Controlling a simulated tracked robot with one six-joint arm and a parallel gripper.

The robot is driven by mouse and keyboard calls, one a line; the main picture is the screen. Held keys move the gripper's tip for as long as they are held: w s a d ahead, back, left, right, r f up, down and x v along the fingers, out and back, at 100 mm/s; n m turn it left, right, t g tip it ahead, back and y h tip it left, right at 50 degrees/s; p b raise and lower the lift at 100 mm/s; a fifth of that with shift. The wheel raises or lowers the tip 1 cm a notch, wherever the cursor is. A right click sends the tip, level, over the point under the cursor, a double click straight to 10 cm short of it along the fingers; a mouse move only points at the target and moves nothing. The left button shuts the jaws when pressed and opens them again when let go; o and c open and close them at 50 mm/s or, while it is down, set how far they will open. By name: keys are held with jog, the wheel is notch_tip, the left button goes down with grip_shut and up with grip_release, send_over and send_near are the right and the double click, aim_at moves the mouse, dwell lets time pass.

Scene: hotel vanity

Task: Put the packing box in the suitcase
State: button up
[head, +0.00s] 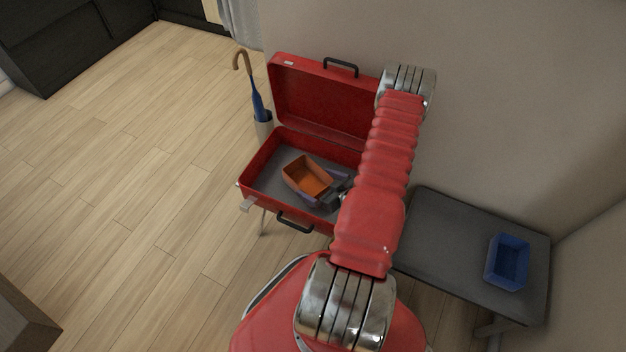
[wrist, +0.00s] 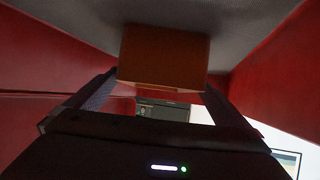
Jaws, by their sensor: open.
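The open red suitcase (head: 350,225) stands with its lid raised against the wall and has a grey floor inside. An orange open-topped box (head: 306,178) is inside it, turned at an angle and apparently on the floor. My gripper (head: 325,185) reaches into the suitcase at the box's right side, partly hidden by my arm. In the wrist view the orange box (wrist: 165,55) is between the spread fingers of my gripper (wrist: 160,88). The fingers are open, and I cannot tell whether either touches the box.
A blue open box (head: 508,262) sits on a dark grey bench (head: 440,240) at the right. An umbrella (head: 257,100) stands in a holder (head: 264,127) left of the suitcase. The wooden floor (head: 150,170) at the left is clear. A wall is close behind the suitcase.

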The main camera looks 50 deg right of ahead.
jog(key=shift+v, duration=0.8)
dwell(0.4)
